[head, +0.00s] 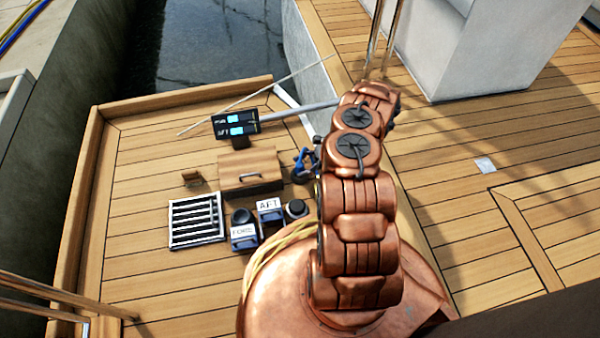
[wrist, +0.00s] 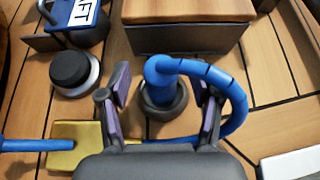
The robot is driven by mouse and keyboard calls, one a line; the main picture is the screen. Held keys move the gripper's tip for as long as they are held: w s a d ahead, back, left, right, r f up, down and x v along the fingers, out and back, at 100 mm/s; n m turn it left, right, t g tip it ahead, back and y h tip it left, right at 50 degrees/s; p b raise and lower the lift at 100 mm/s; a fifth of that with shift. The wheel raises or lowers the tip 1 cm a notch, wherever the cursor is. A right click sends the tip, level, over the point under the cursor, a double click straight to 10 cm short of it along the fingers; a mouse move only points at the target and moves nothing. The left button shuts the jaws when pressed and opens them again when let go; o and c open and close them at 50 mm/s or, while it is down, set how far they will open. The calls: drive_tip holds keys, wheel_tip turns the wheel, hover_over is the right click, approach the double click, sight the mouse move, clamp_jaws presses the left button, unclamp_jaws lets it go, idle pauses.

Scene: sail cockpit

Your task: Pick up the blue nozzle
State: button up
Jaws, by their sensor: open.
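The blue nozzle (wrist: 162,68) stands in a dark round holder (wrist: 178,112) in the wrist view, with a blue hose (wrist: 238,100) looping from its top to the right and down. My gripper (wrist: 161,92) is open, with one finger on each side of the nozzle and a visible gap at each side. I cannot tell from this angle how deep the fingers reach around it. In the head view the blue nozzle (head: 301,160) is small beside my arm, and my gripper is hidden behind the arm.
A wooden box (head: 250,172) stands close behind the nozzle. A black round knob (wrist: 72,70) and a blue block marked AFT (wrist: 78,18) are to its left. A gold plate (wrist: 76,143) lies at lower left. A slatted grille (head: 196,219) and display (head: 236,124) are on the deck.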

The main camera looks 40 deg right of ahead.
drive_tip(key=shift+w+a+f, duration=0.2)
drive_tip(key=shift+a, duration=0.15)
drive_tip(key=shift+c, duration=0.3)
clamp_jaws()
